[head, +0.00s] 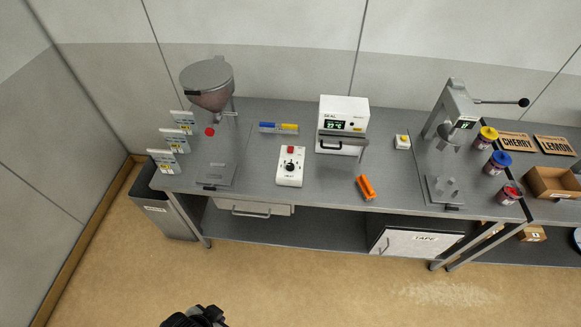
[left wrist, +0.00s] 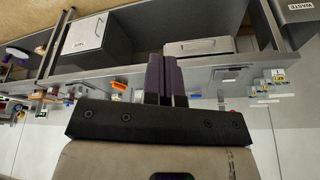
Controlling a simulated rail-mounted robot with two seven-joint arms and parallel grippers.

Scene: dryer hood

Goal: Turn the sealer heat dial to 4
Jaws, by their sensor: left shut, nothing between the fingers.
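The heat dial (head: 289,164) is a black knob on a small white control box (head: 289,179), which also has a red part at its top. The box sits on the grey bench, left of the white sealer (head: 343,112) with its lit green display. The dial's setting is too small to read. My left gripper (head: 195,317) shows only partly at the bottom edge of the head view, well in front of the bench and apart from the dial. In the left wrist view its fingers (left wrist: 165,76) are together and empty. My right gripper is not in view.
An orange tool (head: 366,187) lies right of the box near the bench's front edge. A hopper (head: 207,84) stands at the left and a lever press (head: 452,108) at the right. Blue and yellow pens (head: 279,127) lie behind the box. The floor before the bench is clear.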

